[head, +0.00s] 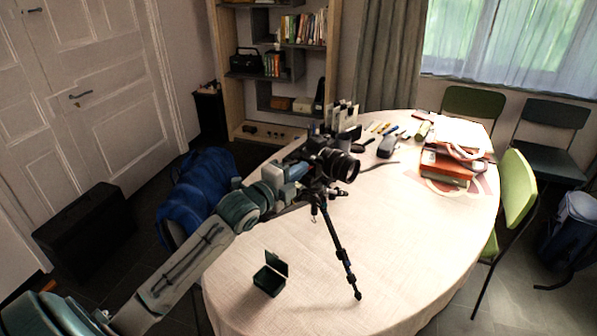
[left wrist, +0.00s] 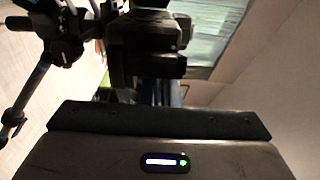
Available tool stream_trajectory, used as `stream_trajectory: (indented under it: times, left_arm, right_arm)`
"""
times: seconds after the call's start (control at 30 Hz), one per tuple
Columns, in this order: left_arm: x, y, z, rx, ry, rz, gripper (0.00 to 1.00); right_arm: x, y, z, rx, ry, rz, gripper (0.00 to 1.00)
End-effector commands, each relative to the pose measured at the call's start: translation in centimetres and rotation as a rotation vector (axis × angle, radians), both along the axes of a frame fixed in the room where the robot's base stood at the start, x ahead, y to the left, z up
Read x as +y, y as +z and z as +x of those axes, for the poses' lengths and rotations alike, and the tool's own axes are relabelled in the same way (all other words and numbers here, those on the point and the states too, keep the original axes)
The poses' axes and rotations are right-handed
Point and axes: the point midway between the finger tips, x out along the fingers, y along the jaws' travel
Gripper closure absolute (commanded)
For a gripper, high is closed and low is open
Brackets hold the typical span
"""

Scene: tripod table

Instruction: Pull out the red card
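I can make out no red card in either view. A black camera (head: 338,163) sits on a tripod (head: 338,245) on the table. In the left wrist view, a dark body that looks like the camera (left wrist: 147,45) is straight ahead, with part of the tripod (left wrist: 62,48) at the left. My left gripper (head: 308,160) is at the camera's left side. Its fingers are dark and blend with the camera, so I cannot tell whether they touch it or are open. My right gripper is not in view.
A small dark box (head: 269,283) with its lid up stands on the table (head: 400,270) near the front. Stacked books (head: 447,165) lie at the right back, with pens and small items near the far edge. The right front of the table is clear. Chairs (head: 516,190) stand around it.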

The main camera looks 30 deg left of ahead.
Motion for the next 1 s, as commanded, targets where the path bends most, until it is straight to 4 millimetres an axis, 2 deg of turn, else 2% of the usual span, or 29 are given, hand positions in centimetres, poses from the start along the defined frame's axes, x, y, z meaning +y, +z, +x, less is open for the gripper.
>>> stream_trajectory:
  times: [0.47, 1.0]
  left_arm:
    - [0.0, 0.0, -0.1, 0.001, 0.0, 0.001, 1.0]
    - [0.2, 0.0, -1.1, 0.0, 0.0, 0.001, 1.0]
  right_arm:
    - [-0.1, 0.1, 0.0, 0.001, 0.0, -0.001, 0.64]
    - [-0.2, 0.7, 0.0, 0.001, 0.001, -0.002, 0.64]
